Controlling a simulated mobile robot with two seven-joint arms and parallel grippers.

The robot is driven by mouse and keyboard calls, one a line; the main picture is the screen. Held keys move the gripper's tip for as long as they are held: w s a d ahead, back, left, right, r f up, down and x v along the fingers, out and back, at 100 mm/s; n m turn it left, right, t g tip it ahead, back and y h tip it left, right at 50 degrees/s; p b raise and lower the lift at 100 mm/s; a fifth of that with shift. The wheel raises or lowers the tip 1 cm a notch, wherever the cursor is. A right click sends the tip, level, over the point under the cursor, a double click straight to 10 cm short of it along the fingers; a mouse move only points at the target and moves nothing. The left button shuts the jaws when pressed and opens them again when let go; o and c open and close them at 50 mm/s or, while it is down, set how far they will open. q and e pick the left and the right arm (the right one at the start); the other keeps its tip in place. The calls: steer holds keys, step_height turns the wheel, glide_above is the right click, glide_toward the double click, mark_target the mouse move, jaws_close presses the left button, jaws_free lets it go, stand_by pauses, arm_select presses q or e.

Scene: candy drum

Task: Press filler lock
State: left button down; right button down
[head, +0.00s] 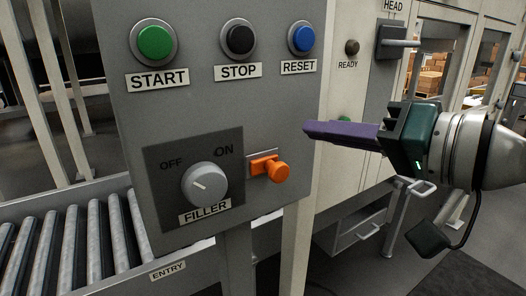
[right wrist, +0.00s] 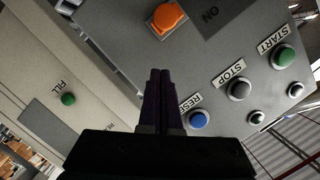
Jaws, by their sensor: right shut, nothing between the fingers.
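The filler lock is an orange plunger (head: 277,171) on an orange base, sticking out of the grey panel just right of the FILLER knob (head: 205,184). In the right wrist view the orange lock (right wrist: 167,18) is at the top, beyond the fingertips. The knob's pointer is turned toward the OFF side. My right gripper (head: 308,131) is shut and empty, its purple fingers pointing left. In the head view its tips are above and right of the lock, apart from it. In the right wrist view the fingers (right wrist: 160,75) lie together. My left gripper is not in view.
Green START (head: 154,42), black STOP (head: 240,40) and blue RESET (head: 303,38) buttons line the panel top. A HEAD lever (head: 397,42) is on the cabinet at right. A roller conveyor (head: 70,240) runs at lower left. A drawer handle (head: 369,231) sticks out below my right arm.

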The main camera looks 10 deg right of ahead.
mark_target(288, 167)
steer(key=shift+s+a+f, duration=0.35)
steer(key=shift+a+f, duration=0.25)
steer(key=shift+f, duration=0.15)
steer(key=shift+s+a+f, duration=0.3)
steer(key=shift+a+f, duration=0.3)
steer(key=shift+f, duration=0.1)
steer(key=a+p, duration=0.1)
steer(key=s+a+p, duration=0.1)
steer(key=a, duration=0.1)
steer(key=shift+p, duration=0.35)
steer(key=shift+r, duration=0.1)
